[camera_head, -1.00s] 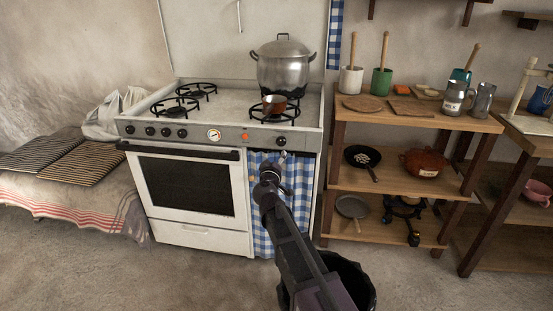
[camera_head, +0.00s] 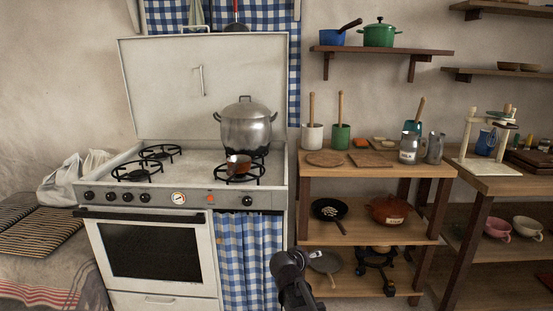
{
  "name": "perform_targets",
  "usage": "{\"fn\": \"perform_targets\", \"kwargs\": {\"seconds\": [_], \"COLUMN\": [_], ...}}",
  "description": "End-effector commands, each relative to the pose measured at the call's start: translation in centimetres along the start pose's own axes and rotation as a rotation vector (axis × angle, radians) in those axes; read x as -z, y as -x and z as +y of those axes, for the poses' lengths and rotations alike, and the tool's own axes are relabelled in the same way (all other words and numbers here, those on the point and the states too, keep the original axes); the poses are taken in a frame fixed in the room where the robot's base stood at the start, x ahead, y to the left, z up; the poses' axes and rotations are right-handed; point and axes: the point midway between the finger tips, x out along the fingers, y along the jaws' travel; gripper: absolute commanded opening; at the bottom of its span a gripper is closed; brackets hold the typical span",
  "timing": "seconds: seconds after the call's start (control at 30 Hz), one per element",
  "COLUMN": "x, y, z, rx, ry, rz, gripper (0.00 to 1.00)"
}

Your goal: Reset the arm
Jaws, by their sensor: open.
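My arm rises from the bottom edge, and my gripper (camera_head: 292,258) is at its end, low in the middle of the view. It is open, small and dark, and I see nothing held in it. It appears in front of the gap between the blue checked curtain (camera_head: 250,262) of the stove and the wooden shelf unit. The lower part of my arm is cut off by the frame.
The white stove (camera_head: 140,250) bears a large metal pot (camera_head: 246,128) and a small copper pan (camera_head: 238,166). The shelf unit (camera_head: 330,232) at right holds a skillet (camera_head: 330,209), a red-brown pot (camera_head: 388,210) and several jugs. A wall shelf (camera_head: 380,50) hangs above.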

Motion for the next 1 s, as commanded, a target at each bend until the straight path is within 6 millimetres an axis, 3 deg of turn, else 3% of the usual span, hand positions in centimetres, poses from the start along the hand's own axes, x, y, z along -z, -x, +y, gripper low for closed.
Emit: {"fn": "perform_targets", "kwargs": {"seconds": [0.03,0.2,0.43,0.6,1.0], "x": [-2.2,-8.7,-16.2,-19.2,-23.0], "y": [-0.1,0.1,2.4,4.3,8.2], "z": [1.1,2.9,3.9,3.9,3.8], "rx": [0.012,0.095,0.273,0.397,0.624], "ry": [-0.015,-0.051,-0.084,-0.094,-0.104], "rz": [-0.068,-0.301,-0.579,-0.703,-0.857], "gripper": [0.89,0.89,0.89,0.89,0.89]}}
